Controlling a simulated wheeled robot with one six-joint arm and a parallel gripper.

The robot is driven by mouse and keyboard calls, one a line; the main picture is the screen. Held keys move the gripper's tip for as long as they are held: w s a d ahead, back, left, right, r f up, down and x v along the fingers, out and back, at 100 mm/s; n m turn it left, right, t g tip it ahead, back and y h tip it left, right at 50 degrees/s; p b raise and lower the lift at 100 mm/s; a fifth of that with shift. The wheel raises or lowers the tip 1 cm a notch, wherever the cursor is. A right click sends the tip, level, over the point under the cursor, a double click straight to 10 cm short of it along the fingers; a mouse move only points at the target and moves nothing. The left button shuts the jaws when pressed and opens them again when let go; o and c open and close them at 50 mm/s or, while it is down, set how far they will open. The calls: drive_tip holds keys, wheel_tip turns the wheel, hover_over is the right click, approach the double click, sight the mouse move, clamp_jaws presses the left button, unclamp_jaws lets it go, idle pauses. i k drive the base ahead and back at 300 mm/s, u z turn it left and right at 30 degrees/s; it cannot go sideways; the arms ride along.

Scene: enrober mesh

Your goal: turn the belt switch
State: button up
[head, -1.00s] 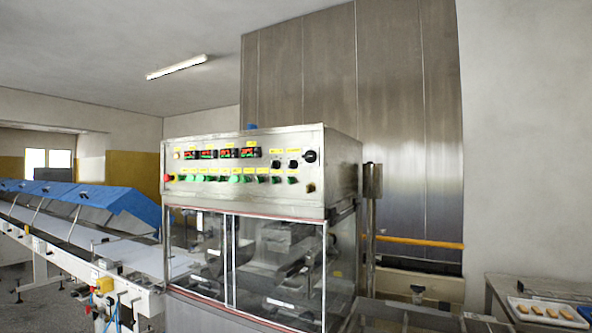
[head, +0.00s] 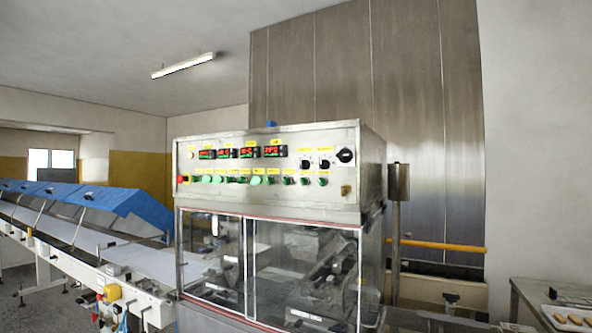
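The enrober's steel control panel (head: 225,165) faces me in the head view, above a cabinet with clear doors. It carries a row of green buttons and switches (head: 245,180) under yellow labels, with several red digital displays (head: 275,151) above. At the upper right of the panel are two small black knobs (head: 305,165) (head: 324,164) under yellow labels and a larger black rotary switch (head: 345,156). The labels are too small to read, so I cannot tell which one is the belt switch. My gripper is not in view.
A conveyor with a white belt (head: 75,235) and blue covers (head: 120,202) runs off to the left. A steel post (head: 397,215) stands right of the machine. At the lower right a table holds a tray (head: 556,310) of biscuits. A red button (head: 180,180) sits at the panel's left end.

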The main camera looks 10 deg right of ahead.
sight(255, 180)
drive_tip(key=z, duration=0.3)
drive_tip(key=k, duration=0.35)
drive_tip(key=u, duration=1.7)
drive_tip(key=i, duration=0.7)
drive_tip(key=u, duration=0.5)
drive_tip(key=i, duration=0.85)
drive_tip(key=z, duration=0.9)
drive_tip(key=i, duration=0.75)
drive_tip(key=z, duration=0.8)
